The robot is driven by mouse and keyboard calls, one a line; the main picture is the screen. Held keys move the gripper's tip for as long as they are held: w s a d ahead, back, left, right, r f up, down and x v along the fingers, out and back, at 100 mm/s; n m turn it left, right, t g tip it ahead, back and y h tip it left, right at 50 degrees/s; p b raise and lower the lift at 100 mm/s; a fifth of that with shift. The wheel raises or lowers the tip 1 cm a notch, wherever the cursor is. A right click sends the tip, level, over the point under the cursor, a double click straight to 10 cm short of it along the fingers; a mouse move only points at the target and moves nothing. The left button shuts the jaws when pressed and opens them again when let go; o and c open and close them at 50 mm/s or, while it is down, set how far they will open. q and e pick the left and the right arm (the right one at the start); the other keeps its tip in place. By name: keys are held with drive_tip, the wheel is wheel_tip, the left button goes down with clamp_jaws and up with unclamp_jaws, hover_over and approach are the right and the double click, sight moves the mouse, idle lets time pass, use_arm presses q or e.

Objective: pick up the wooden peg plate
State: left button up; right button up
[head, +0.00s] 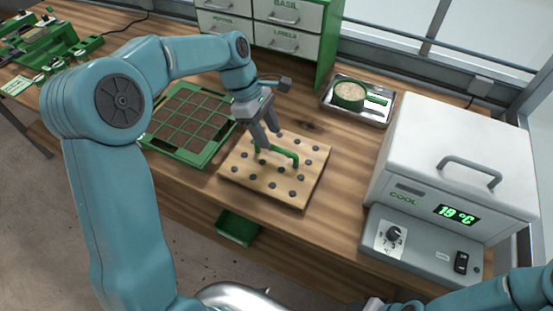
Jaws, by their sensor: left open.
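The wooden peg plate (262,186) lies flat on the bench in the middle of the head view. It is a light square board with rows of dark pegs and a green bar handle (287,155) on top. My left gripper (268,146) points down over the far part of the plate, at the left end of the handle. Its jaws are open, and I cannot tell whether a finger touches the handle. Of my right arm, only a part shows at the bottom right; its gripper cannot be made out.
A green gridded soil tray (157,147) is left of the plate. A metal tray (378,116) with a green sieve-like pan (348,104) stands behind right. A white cooler box (440,205) stands at right. Drawers (287,40) stand at the back. A green bin (236,229) is below the bench edge.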

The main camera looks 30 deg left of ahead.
sight(276, 147)
use_arm(q)
drive_tip(key=shift+x, duration=3.1)
drive_tip(key=shift+w, duration=0.15)
clamp_jaws()
